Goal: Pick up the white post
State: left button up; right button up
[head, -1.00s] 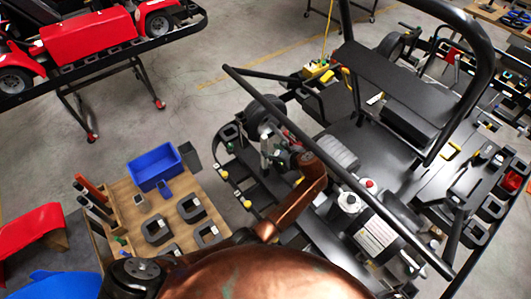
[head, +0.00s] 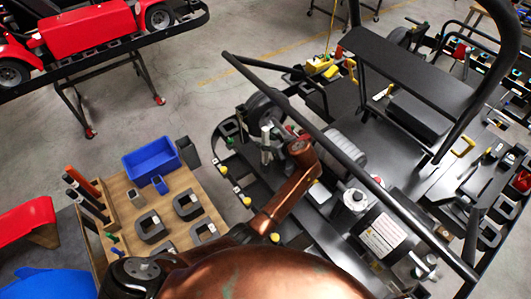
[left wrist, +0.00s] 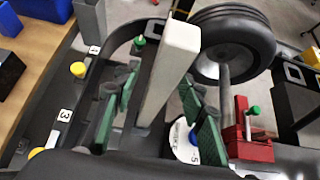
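The white post (left wrist: 168,75) stands upright on the dark kart stand in the left wrist view, its square top towards the camera. In the head view the white post (head: 265,142) is small, beside the black tyre. My left gripper (left wrist: 157,85) has its two green-padded fingers apart, one on each side of the post, with visible gaps. In the head view my left gripper (head: 282,143) is at the post and partly hidden by my copper arm. My right gripper is not in view.
A black tyre (left wrist: 232,42) and a red block with a green knob (left wrist: 248,135) are close to the right of the fingers. A black tube rail (head: 310,128) crosses above the stand. A wooden table (head: 128,205) with a blue bin (head: 151,160) is at left.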

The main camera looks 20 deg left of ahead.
pick_arm(q)
jog(key=shift+c, duration=1.5)
grip_shut()
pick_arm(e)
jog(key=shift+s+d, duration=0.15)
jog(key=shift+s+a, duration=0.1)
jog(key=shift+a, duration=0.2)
